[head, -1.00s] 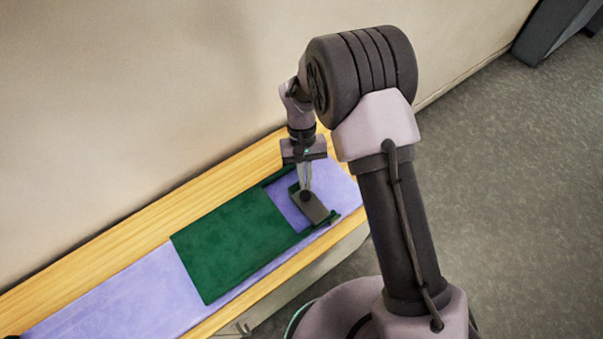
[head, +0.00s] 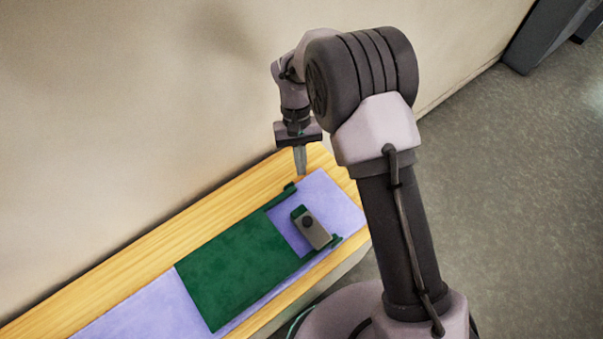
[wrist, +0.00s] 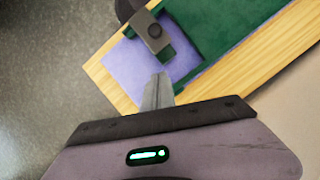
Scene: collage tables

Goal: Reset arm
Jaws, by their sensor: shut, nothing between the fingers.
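My gripper (head: 300,172) is shut and empty. It hangs above the wooden table near its back edge, apart from the things below. In the wrist view its closed fingers (wrist: 158,90) point toward the purple mat. A small grey block with a dark round knob (head: 314,234) lies at the right end of a green board (head: 235,265). The block also shows in the wrist view (wrist: 152,40). The green board lies on the purple mat (head: 338,200) and has short arms around its open right end.
The wooden table (head: 160,240) runs along a beige wall (head: 130,90) close behind it. Grey floor (head: 500,190) lies open to the right. A dark grey piece of furniture (head: 545,35) stands at the far upper right.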

